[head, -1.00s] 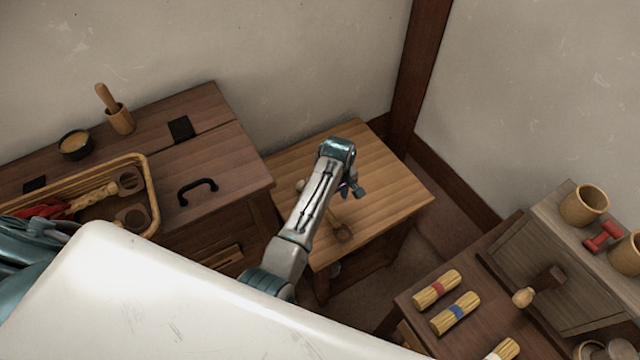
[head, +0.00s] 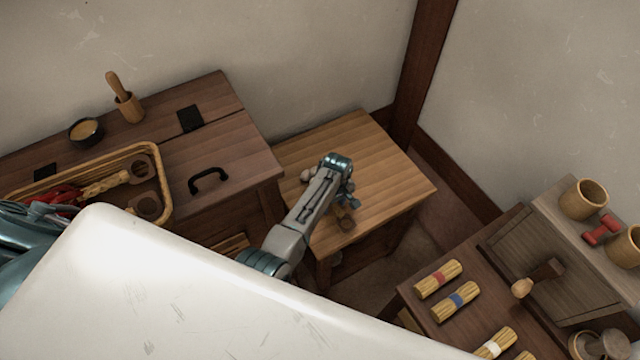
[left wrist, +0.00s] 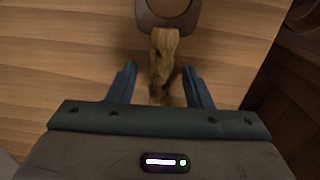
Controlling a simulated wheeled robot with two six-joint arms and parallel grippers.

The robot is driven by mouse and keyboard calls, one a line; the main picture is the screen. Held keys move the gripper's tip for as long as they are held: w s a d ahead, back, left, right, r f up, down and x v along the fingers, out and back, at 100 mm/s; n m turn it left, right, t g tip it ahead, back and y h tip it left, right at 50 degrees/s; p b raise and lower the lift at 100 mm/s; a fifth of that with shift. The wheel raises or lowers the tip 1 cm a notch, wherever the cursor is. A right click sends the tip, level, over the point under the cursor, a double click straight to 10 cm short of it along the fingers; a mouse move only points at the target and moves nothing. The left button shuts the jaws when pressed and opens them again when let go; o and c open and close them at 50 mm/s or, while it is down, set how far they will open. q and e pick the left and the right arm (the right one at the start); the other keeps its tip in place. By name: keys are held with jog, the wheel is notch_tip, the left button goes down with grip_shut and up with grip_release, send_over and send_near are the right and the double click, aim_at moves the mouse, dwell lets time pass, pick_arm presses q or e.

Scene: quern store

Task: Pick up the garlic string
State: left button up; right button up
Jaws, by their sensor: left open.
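The garlic string lies on the small light wooden table (head: 385,165). In the head view its brown ring end (head: 347,224) shows near the table's front edge, and pale bulbs (head: 307,174) show on the other side of my arm; its middle is hidden. My left gripper (head: 346,197) is over it, low above the table. In the left wrist view the tan braid of the garlic string (left wrist: 165,48) runs between the two open fingers of my left gripper (left wrist: 160,80), below the brown ring. I cannot tell if the fingers touch it. My right gripper is out of view.
Banded straw bundles (head: 438,279) lie on a cabinet at right. Walls close in behind.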

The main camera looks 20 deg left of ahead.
pick_arm(q)
jog(key=c, duration=0.9)
grip_shut()
jog(key=shift+r, duration=0.5)
notch_tip(320, 180, up, 8)
jog(key=shift+b, duration=0.4)
jog(key=shift+r, duration=0.55)
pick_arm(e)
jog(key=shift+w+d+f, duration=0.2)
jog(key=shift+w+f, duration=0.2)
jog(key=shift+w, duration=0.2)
